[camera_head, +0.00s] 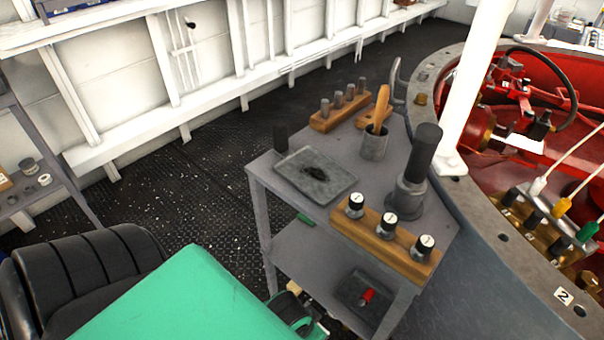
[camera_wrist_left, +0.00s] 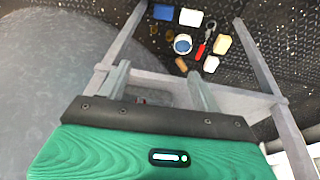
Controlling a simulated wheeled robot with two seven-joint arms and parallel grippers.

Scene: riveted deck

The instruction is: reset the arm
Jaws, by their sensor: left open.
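My left gripper (camera_wrist_left: 160,88) shows in the left wrist view with its two grey fingers apart and nothing clearly held between them. Beyond the fingers are grey table legs and a dark floor. In the head view a teal part of my own body fills the bottom, and I cannot make out the left fingertips there. My right gripper is in neither view.
A grey two-level table (camera_head: 264,176) holds a flat tray (camera_head: 325,178), a cup (camera_head: 374,145), a block with three dials (camera_head: 373,238), a peg block (camera_head: 336,117) and a black-topped cylinder (camera_head: 424,150). A black seat (camera_head: 85,270) stands left. Dark floor (camera_head: 190,195) lies open behind.

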